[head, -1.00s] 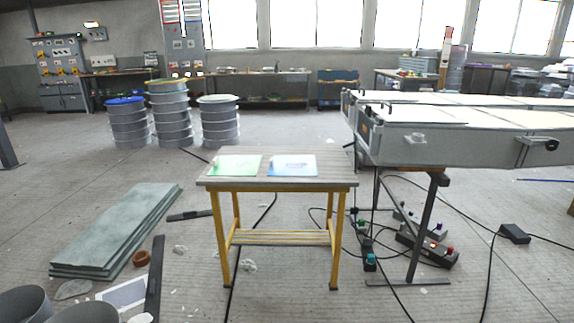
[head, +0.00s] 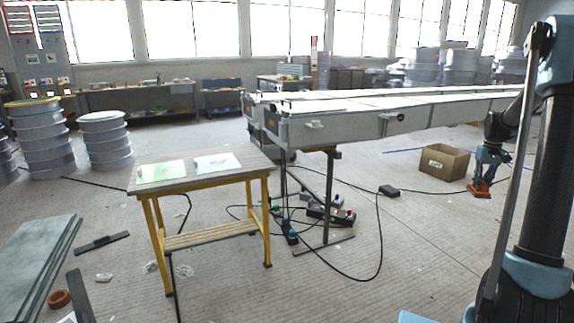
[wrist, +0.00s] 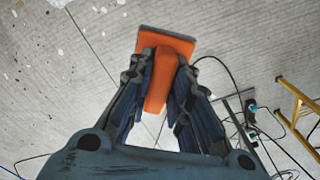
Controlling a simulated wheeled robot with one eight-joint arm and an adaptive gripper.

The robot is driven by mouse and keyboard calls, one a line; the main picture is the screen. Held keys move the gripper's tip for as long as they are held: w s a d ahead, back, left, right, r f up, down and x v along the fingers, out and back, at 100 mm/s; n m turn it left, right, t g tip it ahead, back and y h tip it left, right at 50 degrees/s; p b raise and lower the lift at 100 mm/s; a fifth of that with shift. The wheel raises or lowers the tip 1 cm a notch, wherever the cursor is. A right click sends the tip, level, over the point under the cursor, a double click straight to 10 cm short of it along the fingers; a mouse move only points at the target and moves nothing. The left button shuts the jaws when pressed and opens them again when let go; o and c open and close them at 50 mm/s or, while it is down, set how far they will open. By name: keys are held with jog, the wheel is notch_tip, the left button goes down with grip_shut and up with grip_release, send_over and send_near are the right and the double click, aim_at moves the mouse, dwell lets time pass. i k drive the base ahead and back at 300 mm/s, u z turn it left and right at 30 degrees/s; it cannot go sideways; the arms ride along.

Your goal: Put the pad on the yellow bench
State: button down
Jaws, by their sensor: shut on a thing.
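The pad is an orange block with a flat, wider, dark-edged base; in the wrist view the pad (wrist: 160,85) is between the fingers of my gripper (wrist: 160,90). My gripper is shut on its raised orange middle. In the head view my gripper (head: 487,172) hangs at the right with the orange pad (head: 480,191) below it, above the floor. The yellow bench (head: 205,176) stands left of centre, with a grey slatted top and yellow legs. My gripper is far to its right. A yellow frame part (wrist: 290,95) shows at the wrist view's right edge.
Two sheets, one green (head: 161,171) and one white-blue (head: 217,162), lie on the bench top. A long white mould table (head: 350,125) stands between bench and gripper. A cardboard box (head: 443,161) sits on the floor by the gripper. Cables and a pedal box (head: 330,215) lie under the mould.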

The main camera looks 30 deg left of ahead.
aim_at(255, 159)
jog(key=k, duration=0.6)
jog(key=u, duration=1.2)
jog(key=i, duration=1.05)
